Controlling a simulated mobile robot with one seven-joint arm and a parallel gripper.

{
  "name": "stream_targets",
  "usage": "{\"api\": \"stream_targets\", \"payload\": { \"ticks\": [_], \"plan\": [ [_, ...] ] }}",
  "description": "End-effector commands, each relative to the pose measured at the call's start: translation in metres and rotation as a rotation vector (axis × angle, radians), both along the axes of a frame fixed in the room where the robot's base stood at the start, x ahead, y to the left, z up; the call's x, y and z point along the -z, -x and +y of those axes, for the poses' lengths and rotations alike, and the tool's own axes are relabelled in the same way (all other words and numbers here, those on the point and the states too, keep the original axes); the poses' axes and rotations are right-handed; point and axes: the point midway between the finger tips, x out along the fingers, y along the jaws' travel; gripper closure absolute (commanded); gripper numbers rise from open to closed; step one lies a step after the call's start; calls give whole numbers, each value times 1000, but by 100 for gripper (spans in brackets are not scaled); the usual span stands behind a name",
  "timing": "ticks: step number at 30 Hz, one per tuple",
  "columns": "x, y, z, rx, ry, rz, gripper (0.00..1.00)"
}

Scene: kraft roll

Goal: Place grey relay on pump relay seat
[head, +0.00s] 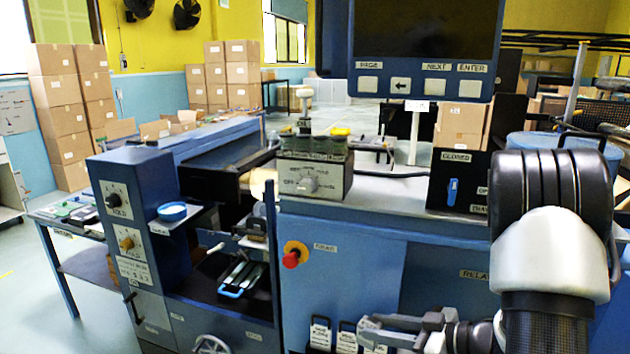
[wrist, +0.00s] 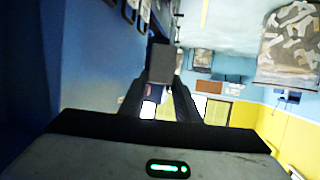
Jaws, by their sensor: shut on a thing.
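My gripper (head: 372,328) is low at the front of the blue cabinet, at the bottom edge of the head view. In the wrist view my gripper (wrist: 161,85) is shut on a dark grey block, the grey relay (wrist: 163,62), held between the fingertips. White-labelled units with dark loops (head: 320,334) stand in a row just left of the fingertips, cut by the frame's lower edge. I cannot tell which place in that row is the pump relay seat. The fingers cover part of the row, and whether the relay touches a seat cannot be seen.
The blue cabinet front (head: 345,275) rises behind my gripper, with a red knob (head: 292,257) on a yellow plate. A grey control box (head: 315,170) and a black switch panel (head: 458,182) stand on the top. A blue machine column (head: 135,205) is at left.

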Motion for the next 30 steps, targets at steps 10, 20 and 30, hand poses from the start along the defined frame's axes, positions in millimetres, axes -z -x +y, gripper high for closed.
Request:
{"api": "stream_targets", "payload": {
  "ticks": [10, 20, 30],
  "plan": [
    [-50, 1, 0, 0, 1, 1, 95],
    [-56, -39, 25, 216, 1, 0, 95],
    [-54, -62, 23, 693, 4, 4, 95]
  ]
}}
